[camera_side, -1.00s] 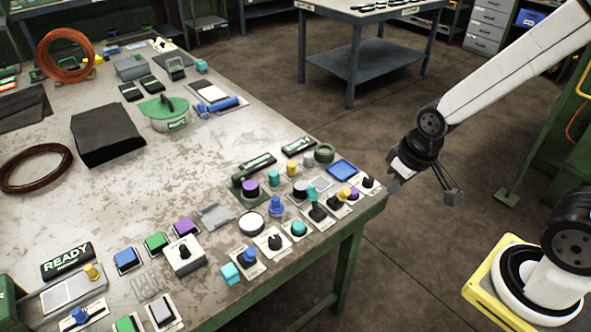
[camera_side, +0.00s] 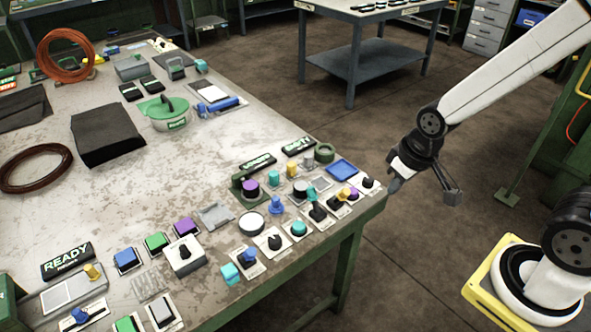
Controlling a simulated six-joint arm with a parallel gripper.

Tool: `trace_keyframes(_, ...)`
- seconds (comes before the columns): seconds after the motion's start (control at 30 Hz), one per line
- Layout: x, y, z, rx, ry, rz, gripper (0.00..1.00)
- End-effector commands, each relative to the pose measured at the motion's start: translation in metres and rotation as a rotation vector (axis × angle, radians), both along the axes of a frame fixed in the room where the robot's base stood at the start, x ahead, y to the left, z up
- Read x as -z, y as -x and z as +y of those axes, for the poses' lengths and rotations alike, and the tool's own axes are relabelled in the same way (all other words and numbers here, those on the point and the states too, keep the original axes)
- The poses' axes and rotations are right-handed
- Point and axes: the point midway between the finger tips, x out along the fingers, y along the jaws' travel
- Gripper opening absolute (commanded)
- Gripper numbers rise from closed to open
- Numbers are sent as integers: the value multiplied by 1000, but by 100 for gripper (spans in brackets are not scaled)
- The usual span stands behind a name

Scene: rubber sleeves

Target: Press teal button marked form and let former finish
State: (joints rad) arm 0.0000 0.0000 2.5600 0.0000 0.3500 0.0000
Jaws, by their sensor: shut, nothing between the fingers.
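Several teal controls sit on the bench's near right part. A round teal button (camera_side: 298,228) is on a white plate near the front edge, a teal block (camera_side: 230,273) is further left, and a teal-topped lever (camera_side: 312,193) stands behind. The labels are too small to read, so I cannot tell which is marked form. My gripper (camera_side: 425,192) is shut and empty, hanging just off the bench's right corner, apart from all the controls. I cannot clearly identify the former.
The bench (camera_side: 210,165) is crowded with knobs and coloured buttons along its front edge. A READY sign (camera_side: 66,260) stands at left. The middle is clear.

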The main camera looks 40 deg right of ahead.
Motion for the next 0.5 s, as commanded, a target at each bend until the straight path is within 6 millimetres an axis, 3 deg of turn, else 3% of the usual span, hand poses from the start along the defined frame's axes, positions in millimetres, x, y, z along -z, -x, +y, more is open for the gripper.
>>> trace_keyframes(0.5, 1, -3, 1, 25, -7, -8, 0)
